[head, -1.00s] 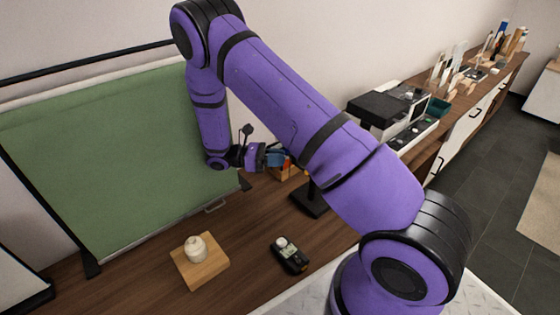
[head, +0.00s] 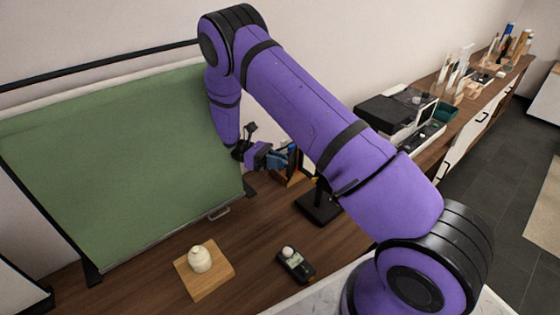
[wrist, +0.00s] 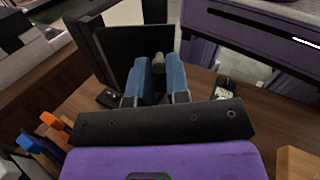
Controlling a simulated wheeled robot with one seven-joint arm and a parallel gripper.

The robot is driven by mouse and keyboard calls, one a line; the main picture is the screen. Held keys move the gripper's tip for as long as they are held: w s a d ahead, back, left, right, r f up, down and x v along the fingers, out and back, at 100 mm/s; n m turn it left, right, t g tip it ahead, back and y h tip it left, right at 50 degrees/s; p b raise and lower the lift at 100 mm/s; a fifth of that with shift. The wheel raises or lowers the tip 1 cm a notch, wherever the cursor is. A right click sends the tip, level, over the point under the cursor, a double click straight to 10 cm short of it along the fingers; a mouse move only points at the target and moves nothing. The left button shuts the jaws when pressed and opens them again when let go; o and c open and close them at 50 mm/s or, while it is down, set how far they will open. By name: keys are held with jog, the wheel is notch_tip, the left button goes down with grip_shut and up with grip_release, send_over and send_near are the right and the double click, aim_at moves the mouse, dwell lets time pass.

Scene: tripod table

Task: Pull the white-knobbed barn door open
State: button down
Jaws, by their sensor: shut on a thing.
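My gripper (head: 286,160) reaches past the green backdrop to a black lamp-like fixture on a dark stand (head: 318,207). In the wrist view, its two blue fingers (wrist: 160,82) are close together. A small pale grey knob (wrist: 158,60) shows between their tips, and they appear shut on it. A dark flat panel, apparently the barn door (wrist: 125,50), lies just behind and left of the fingers. Other dark panels stand beside it. In the head view my arm hides most of the fixture, and the knob cannot be made out.
A green backdrop (head: 120,160) fills the left. A wooden block (head: 216,275) with a cream pot (head: 200,259) and a black handheld meter (head: 295,264) lie on the wooden table in front. A printer-like machine (head: 400,112) and a crowded counter lie to the right.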

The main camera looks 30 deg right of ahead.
jog(key=c, duration=1.1)
grip_release()
jog(key=s+a+r, duration=0.1)
jog(key=s+r, duration=0.1)
jog(key=s, duration=0.6)
jog(key=s+r, duration=0.3)
jog(key=s, duration=0.5)
jog(key=shift+a, duration=0.35)
jog(key=shift+c, duration=0.3)
